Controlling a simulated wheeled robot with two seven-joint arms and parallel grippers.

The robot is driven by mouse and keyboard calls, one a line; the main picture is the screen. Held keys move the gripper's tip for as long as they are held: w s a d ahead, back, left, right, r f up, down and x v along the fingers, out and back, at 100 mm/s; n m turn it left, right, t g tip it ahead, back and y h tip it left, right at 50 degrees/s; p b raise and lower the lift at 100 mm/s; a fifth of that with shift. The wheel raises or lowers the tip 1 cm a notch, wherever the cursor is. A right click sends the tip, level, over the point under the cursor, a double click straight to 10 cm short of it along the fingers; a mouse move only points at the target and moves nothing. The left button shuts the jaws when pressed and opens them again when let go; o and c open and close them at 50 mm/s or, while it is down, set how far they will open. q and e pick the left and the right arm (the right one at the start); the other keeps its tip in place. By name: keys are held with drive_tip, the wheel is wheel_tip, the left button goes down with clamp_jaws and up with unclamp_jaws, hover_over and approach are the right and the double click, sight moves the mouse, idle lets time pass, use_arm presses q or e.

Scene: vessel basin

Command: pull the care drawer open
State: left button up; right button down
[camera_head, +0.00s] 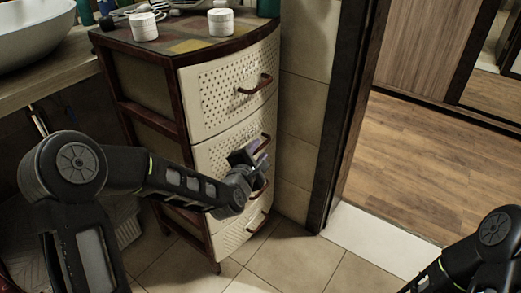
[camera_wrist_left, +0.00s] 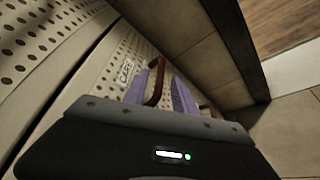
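A drawer front (camera_wrist_left: 105,80) with a small "CARE" label (camera_wrist_left: 126,72) fills the left wrist view, flush with its neighbours. A brown bar handle (camera_wrist_left: 155,82) on it stands between the two purple fingers of my left gripper (camera_wrist_left: 160,88). A gap shows between the handle and the right finger, so the gripper looks open around it. In the head view my left gripper (camera_head: 255,152) is at the middle of the cream perforated cabinet and partly hides the drawer handle. The drawers look closed. My right gripper is out of view.
The cabinet top (camera_head: 190,40) carries two white jars (camera_head: 143,26) (camera_head: 220,22). The top drawer handle (camera_head: 255,84) is above my gripper. A dark door frame (camera_head: 340,120) stands close to the right. Tiled floor (camera_head: 300,260) is open in front.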

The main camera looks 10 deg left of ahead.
use_arm(q)
drive_tip(key=shift+x, duration=1.3)
clamp_jaws()
drive_tip(key=shift+f, duration=0.1)
idle(0.4)
